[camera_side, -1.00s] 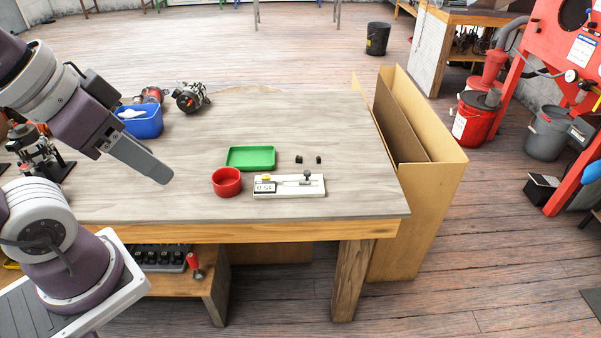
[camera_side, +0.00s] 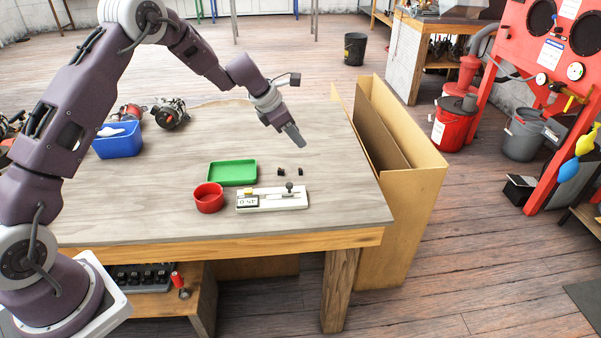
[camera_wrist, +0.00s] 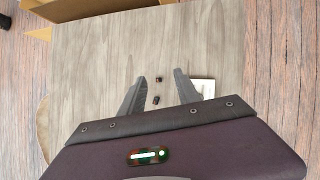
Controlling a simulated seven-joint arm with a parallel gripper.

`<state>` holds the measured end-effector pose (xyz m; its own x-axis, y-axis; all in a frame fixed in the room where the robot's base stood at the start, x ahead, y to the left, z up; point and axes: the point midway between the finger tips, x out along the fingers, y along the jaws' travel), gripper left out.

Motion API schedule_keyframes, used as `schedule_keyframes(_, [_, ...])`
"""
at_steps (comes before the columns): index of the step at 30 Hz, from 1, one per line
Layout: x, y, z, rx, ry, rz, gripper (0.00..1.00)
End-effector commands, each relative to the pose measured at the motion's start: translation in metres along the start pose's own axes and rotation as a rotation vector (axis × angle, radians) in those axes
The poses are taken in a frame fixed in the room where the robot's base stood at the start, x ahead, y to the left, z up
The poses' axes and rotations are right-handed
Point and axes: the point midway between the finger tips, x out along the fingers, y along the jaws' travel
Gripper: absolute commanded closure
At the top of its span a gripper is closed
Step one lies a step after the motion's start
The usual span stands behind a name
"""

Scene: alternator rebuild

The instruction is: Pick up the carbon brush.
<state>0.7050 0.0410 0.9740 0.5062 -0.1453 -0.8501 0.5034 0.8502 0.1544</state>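Two small dark blocks, apparently carbon brushes, lie a little apart on the table, a left one (camera_side: 281,171) and a right one (camera_side: 300,172). My gripper (camera_side: 298,142) is above the table, higher than the blocks and pointing down toward them. In the wrist view my gripper (camera_wrist: 160,76) has its two fingers spread, with nothing held. Both blocks show in the gap between the fingers, one farther up (camera_wrist: 159,79) and one lower (camera_wrist: 155,100). Their fine detail is too small to make out.
A white gauge board (camera_side: 272,199) with a small display lies in front of the blocks. A green tray (camera_side: 232,173), a red round dish (camera_side: 209,198) and a blue bin (camera_side: 118,141) stand to the left. A tall cardboard box (camera_side: 420,210) stands beyond the table's right edge.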

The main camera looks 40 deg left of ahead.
Motion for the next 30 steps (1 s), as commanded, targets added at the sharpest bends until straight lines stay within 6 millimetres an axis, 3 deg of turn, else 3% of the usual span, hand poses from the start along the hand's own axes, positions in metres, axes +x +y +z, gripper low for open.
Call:
schedule_keyframes(1, [0.029, 0.009, -0.017, -0.122, 0.017, 0.007, 0.61])
schedule_keyframes(3, [0.056, 0.019, -0.035, -0.263, 0.03, 0.024, 0.61])
schedule_keyframes(7, [0.08, 0.025, -0.05, -0.372, 0.04, 0.039, 0.61])
schedule_keyframes(18, [0.14, 0.018, -0.06, -0.37, 0.04, 0.039, 0.61])
schedule_keyframes(26, [0.146, 0.019, -0.06, -0.37, 0.04, 0.038, 0.61])
schedule_keyframes(30, [0.146, 0.018, -0.06, -0.37, 0.04, 0.037, 0.85])
